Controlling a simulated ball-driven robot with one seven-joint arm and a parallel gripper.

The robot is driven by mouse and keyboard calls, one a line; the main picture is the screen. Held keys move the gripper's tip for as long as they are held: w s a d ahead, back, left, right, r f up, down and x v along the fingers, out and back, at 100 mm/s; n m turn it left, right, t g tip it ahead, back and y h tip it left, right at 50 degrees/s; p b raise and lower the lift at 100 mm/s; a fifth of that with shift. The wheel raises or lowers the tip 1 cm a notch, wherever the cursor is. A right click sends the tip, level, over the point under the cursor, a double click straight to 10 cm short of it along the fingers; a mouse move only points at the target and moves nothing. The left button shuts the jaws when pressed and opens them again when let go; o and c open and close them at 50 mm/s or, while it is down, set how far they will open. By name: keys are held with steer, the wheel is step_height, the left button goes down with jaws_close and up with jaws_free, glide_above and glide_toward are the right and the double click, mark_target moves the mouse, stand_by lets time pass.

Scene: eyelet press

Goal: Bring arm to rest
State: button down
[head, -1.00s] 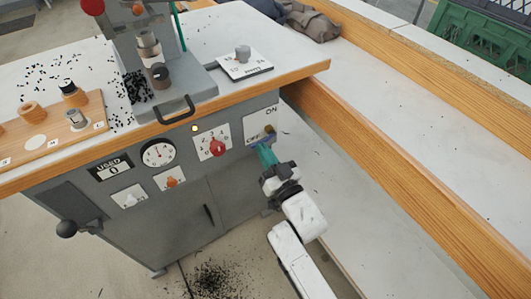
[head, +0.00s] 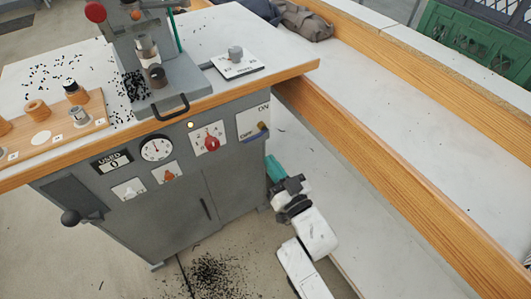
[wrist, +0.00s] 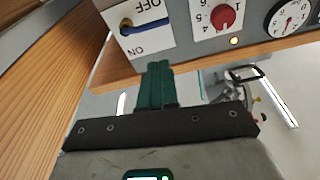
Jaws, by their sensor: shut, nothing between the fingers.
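My gripper (head: 275,168) has teal fingers closed together, with nothing between them. It hangs low in front of the right end of the grey cabinet (head: 185,205), below the ON/OFF switch panel (head: 252,122) and apart from it. In the wrist view the shut fingers (wrist: 158,85) point toward the panel, which appears upside down there. My white arm comes up from the bottom of the head view.
A wooden-edged bench (head: 400,170) runs close along the arm's right. The worktop's wooden edge (head: 230,90) overhangs above. The press (head: 150,60) stands on top. A small lamp (head: 190,125) glows yellow. Floor in front is open, with black bits (head: 212,275) scattered.

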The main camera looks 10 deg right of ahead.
steer(key=v, duration=0.5)
steer(key=shift+s+d, duration=0.1)
steer(key=s+d+f+m+g+h, duration=0.3)
steer(key=s+d+f+g+h, duration=0.3)
steer(key=s+d+f+g, duration=0.5)
steer(key=s+d+r+g, duration=0.1)
steer(key=s+d+g, duration=0.15)
steer(key=s, duration=0.55)
steer(key=s+r+g, duration=0.2)
steer(key=s+g, duration=0.3)
steer(key=s, duration=0.4)
step_height(320, 180, up, 12)
steer(key=p, duration=1.3)
steer(key=shift+d+n, duration=0.2)
steer(key=shift+n, duration=0.2)
